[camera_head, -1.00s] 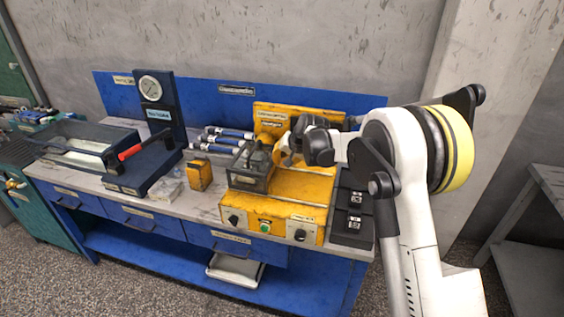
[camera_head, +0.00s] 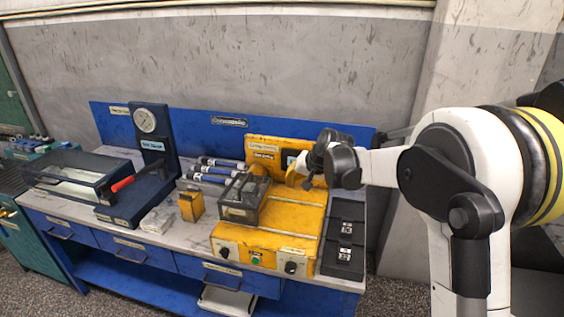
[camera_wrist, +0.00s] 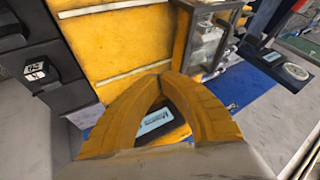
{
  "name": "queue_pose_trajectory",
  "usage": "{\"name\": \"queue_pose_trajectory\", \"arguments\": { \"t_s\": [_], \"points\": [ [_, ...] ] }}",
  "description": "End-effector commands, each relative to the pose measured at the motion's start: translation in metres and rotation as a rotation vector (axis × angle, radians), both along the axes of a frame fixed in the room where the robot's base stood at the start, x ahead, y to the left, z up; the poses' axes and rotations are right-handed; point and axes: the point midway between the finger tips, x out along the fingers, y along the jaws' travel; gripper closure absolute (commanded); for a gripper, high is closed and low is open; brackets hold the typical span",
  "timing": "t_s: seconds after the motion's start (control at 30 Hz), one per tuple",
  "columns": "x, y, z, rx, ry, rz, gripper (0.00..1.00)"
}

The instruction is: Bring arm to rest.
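My arm reaches in from the right in the head view, over the right part of the blue workbench (camera_head: 140,300). My gripper (camera_head: 292,180) hangs above the yellow machine (camera_head: 275,240), near its upright back panel. In the wrist view the two yellow fingers of my gripper (camera_wrist: 166,74) meet at their tips. Only a gap shows between them lower down, with a label on the surface behind. I see nothing held. The clear-sided box (camera_head: 243,198) on the yellow machine stands to the left of my gripper, apart from it.
A black tray (camera_head: 343,240) with marked compartments lies right of the yellow machine. A blue gauge stand (camera_head: 150,165) with a red-handled lever, several blue-and-white cylinders (camera_head: 215,172) and a small yellow block (camera_head: 191,207) stand to the left. A concrete pillar (camera_head: 475,60) rises behind my arm.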

Motion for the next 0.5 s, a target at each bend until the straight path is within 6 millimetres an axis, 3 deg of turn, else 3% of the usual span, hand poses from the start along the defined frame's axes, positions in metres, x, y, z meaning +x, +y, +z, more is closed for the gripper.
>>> {"name": "queue_pose_trajectory", "arguments": {
  "t_s": [0.17, 0.3, 0.5],
  "points": [
    [-0.056, -0.019, 0.040, -0.062, -0.018, 0.005, 1.00],
    [-0.122, -0.039, 0.069, -0.133, -0.038, 0.012, 1.00],
    [-0.222, -0.065, 0.084, -0.235, -0.063, 0.026, 1.00]
  ]
}}
